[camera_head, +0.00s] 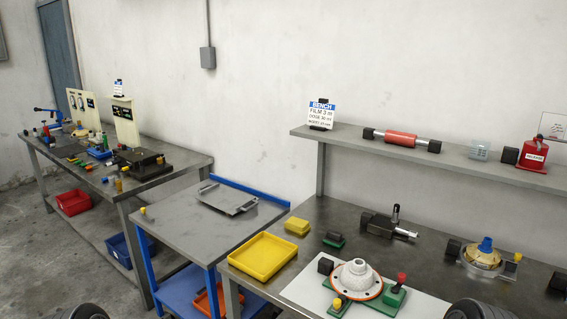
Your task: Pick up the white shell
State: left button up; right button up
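The white shell (357,275) is a domed, round piece with an orange-red rim. It sits in a green fixture (393,297) on a pale mat at the front of the right-hand bench. Neither of my grippers shows. Dark rounded parts at the bottom edge, at the left and right of centre, look like my own arm links.
On the right-hand bench (330,210), a yellow tray (290,262), yellow block (297,226), clamp (388,227) and brass-coloured part with a blue knob (484,256) surround the mat. A shelf (450,158) runs behind. A blue-framed cart (190,237) stands left.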

aim_at(356, 279)
jog(key=i+j, duration=0.15)
jog(key=j, duration=0.15)
jog(key=i+j, duration=0.35)
jog(key=j, duration=0.25)
jog(key=z, duration=1.9)
